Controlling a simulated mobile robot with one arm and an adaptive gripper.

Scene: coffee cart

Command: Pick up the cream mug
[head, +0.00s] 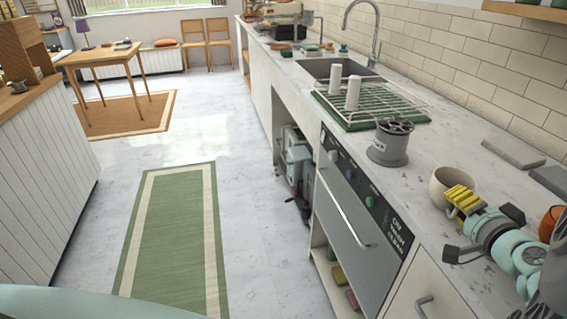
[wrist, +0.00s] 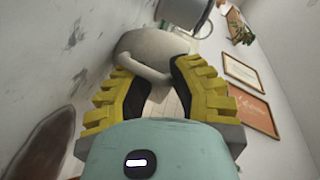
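The cream mug (head: 440,187) stands on the counter in the head view, at the near right, partly hidden by my gripper. My gripper (head: 460,197) has yellow ribbed fingers and is at the mug's near right side. In the wrist view the mug (wrist: 150,46) is just beyond the fingertips, in line with the gap between them. My gripper (wrist: 156,74) is open there, with its fingers apart. A pale curved part of the mug, perhaps its handle, shows between the tips. I cannot tell whether the fingers touch the mug.
A grey cutlery holder (head: 388,152) stands behind the mug, before a dish rack (head: 402,92) and sink. Grey slabs (head: 513,153) lie by the tiled wall. An orange object (head: 549,222) is right of my gripper. The counter's front edge is close.

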